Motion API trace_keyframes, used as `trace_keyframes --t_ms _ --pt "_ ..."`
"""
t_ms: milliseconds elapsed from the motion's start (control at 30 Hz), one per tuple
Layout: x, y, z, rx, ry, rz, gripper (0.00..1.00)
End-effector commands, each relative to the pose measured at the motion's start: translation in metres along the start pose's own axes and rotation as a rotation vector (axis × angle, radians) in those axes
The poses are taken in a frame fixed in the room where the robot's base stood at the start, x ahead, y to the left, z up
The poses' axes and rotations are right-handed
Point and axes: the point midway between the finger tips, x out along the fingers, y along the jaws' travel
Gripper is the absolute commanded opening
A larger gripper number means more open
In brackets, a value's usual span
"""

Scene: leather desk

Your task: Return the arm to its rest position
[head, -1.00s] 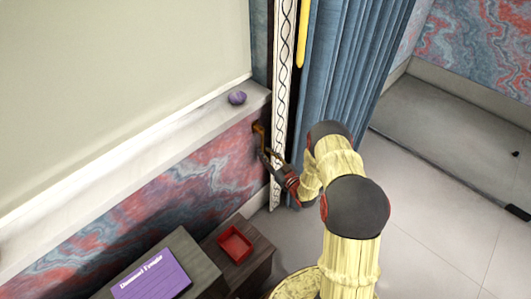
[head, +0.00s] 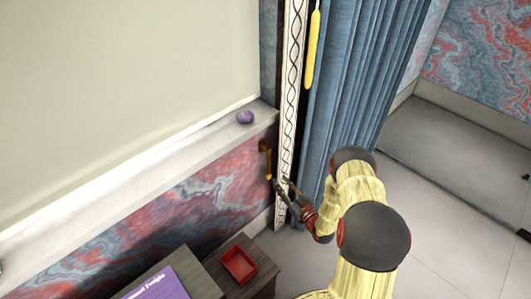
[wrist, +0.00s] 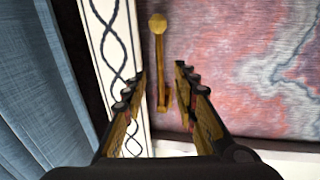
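My gripper (head: 279,182) is at the end of my yellow and black arm (head: 350,200), close to the marbled wall below the window sill. In the wrist view my gripper (wrist: 160,85) has its two fingers apart with nothing held between them. A brass wall handle (head: 266,158) is fixed to the wall just above and left of the fingertips in the head view. In the wrist view the brass handle (wrist: 158,48) hangs ahead, in line with the gap between the fingers. It appears clear of both fingers.
A patterned white strip (head: 291,90) and a blue curtain (head: 350,80) stand right beside my gripper. A purple object (head: 245,117) sits on the sill (head: 190,147). A red tray (head: 238,265) and a purple book (head: 160,285) lie below left. Floor (head: 440,200) at right is open.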

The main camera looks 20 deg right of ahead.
Motion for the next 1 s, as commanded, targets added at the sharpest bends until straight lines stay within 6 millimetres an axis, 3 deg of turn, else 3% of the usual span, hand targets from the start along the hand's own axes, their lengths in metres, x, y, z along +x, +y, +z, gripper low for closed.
trace_keyframes --t_ms 167,267,367,500,633,733,833,967,1000 --pt "0.000 0.000 0.002 0.000 -0.007 0.000 0.29" --pt "0.000 0.000 0.016 0.001 -0.061 0.001 0.29" --pt "-0.006 0.004 0.052 0.006 -0.194 0.020 0.29" --pt "-0.045 0.004 0.125 0.046 -0.498 0.071 0.29" --pt "-0.083 0.018 0.155 0.071 -0.755 0.134 0.29" --pt "-0.107 0.028 0.150 0.083 -0.927 0.179 0.29" --pt "-0.129 0.035 0.126 0.095 -1.081 0.225 0.29" --pt "-0.154 0.035 0.071 0.115 -1.252 0.283 0.29" --pt "-0.161 0.032 0.050 0.123 -1.298 0.299 0.29"
